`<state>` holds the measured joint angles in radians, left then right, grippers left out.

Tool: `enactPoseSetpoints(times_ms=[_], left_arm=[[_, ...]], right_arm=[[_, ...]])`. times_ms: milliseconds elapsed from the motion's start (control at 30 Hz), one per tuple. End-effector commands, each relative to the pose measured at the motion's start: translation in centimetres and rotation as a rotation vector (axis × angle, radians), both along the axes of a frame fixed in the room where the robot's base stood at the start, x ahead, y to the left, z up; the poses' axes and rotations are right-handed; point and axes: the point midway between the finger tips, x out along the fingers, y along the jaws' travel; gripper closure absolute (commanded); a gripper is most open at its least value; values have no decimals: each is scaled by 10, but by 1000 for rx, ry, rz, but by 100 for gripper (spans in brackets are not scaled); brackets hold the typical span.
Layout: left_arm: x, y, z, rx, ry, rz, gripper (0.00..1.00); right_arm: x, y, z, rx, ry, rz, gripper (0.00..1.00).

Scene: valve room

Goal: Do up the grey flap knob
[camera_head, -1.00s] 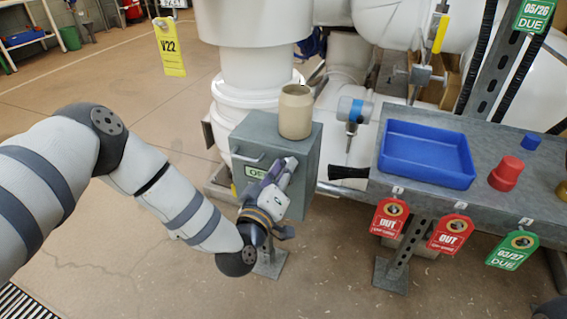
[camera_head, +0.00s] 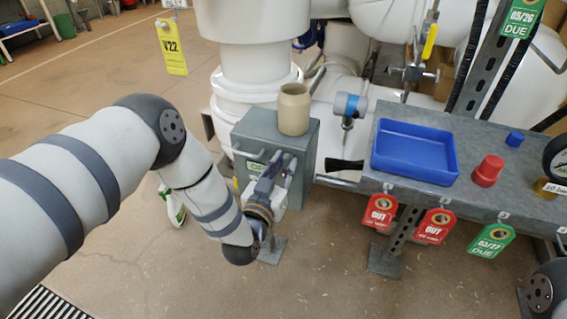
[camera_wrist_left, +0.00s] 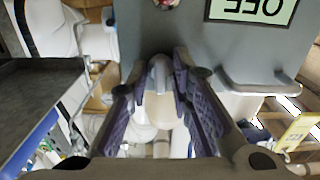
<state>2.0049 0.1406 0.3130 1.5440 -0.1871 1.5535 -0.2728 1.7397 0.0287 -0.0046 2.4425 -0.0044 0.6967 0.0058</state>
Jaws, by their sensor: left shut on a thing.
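The grey box (camera_head: 305,150) stands on a post in the middle of the head view, with a green-and-white label (camera_head: 256,168) on its front. The label shows upside down as OFF in the left wrist view. My left gripper (camera_head: 277,172) is at the front face, right of the label. In the left wrist view its purple-padded fingers (camera_wrist_left: 168,90) close around the grey knob (camera_wrist_left: 160,75) near the box's edge. The fingers mostly hide the knob in the head view. A grey bar handle (camera_wrist_left: 255,82) lies beside it. My right gripper does not show.
A beige cup (camera_head: 294,110) stands on top of the box. To the right is a grey bench (camera_head: 490,150) with a blue tray (camera_head: 414,172) and red plug (camera_head: 487,170). A black-handled lever (camera_head: 345,166) sticks out between box and bench.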

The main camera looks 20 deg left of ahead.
Motion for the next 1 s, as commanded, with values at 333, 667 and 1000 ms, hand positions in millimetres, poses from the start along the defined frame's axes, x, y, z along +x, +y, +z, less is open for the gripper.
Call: enactPoseSetpoints(times_ms=[333,667,1000], left_arm=[[0,1,-1,49,0,3,100],[0,2,-1,50,0,4,78],[-2,1,-1,48,0,1,71]], right_arm=[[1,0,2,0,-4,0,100],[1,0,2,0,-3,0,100],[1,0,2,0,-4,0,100]])
